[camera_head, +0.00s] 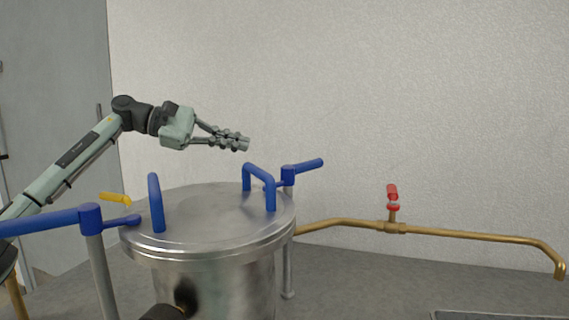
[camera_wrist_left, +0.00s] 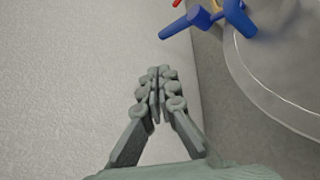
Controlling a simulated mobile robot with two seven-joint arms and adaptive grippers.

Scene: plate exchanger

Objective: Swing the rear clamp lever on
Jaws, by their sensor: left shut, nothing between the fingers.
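The rear clamp lever (camera_head: 305,167) is blue and sits on a grey post at the back right of the steel vessel (camera_head: 210,265). Its outer arm points right and slightly up, and its inner end reaches toward the lid (camera_head: 205,212). It also shows at the top of the left wrist view (camera_wrist_left: 200,18), to the right of the fingers. My left gripper (camera_head: 243,143) is shut and empty, in the air above the rear of the lid, up and left of the lever and apart from it.
Two blue lid handles (camera_head: 156,203) stand up from the lid, one (camera_head: 258,177) near the rear lever. A second blue clamp lever (camera_head: 45,222) is at the front left. A brass pipe (camera_head: 460,234) with a red valve handle (camera_head: 392,192) runs right. The wall (camera_head: 400,80) is behind.

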